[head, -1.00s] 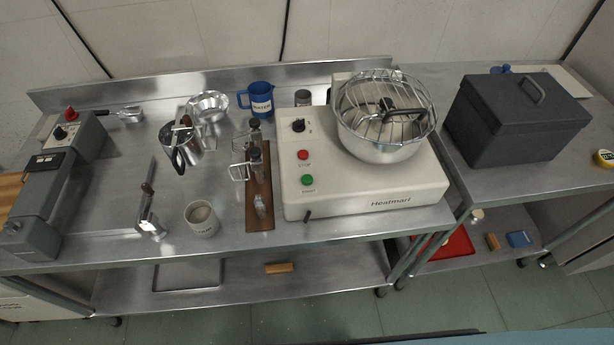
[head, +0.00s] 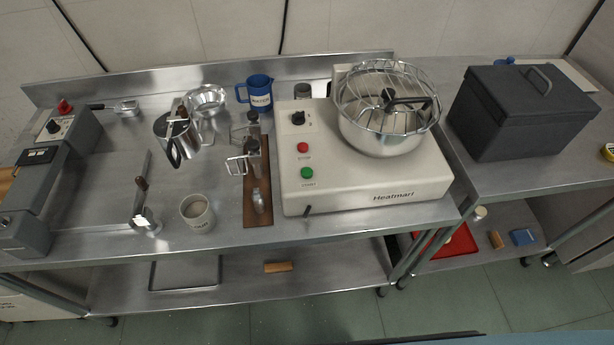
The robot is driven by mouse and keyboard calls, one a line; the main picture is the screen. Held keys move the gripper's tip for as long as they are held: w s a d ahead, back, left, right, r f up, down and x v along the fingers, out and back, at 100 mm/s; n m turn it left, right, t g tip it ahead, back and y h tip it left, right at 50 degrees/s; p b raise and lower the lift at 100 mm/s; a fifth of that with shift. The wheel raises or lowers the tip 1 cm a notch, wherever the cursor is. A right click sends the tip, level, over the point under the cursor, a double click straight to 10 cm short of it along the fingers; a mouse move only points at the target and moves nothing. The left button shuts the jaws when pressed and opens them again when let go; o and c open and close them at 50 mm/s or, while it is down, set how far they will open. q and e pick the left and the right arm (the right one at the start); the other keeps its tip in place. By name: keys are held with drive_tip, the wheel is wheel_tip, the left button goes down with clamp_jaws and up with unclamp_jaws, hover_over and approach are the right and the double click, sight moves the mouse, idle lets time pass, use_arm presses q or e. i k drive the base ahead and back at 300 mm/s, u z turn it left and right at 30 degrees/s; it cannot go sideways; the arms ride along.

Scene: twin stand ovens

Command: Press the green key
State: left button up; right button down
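The green key (head: 307,173) is a round green button on the sloped front panel of the cream Heatmari machine (head: 415,182). It sits below a red button (head: 303,147) and a black knob (head: 298,118), with a small label beneath it. Nothing covers it. A steel bowl with a wire guard (head: 385,110) is on top of the machine. Neither of my grippers shows in the head view.
A steel bench holds a white cup (head: 197,213), a steel pitcher (head: 174,137), a blue jug (head: 257,95) and a brown board (head: 257,205) with metal tools left of the machine. A dark grey box (head: 515,118) stands on the right table.

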sight(306, 173)
drive_tip(key=k, duration=0.5)
drive_tip(key=u, duration=1.85)
drive_tip(key=i, duration=1.1)
drive_tip(key=z, duration=1.85)
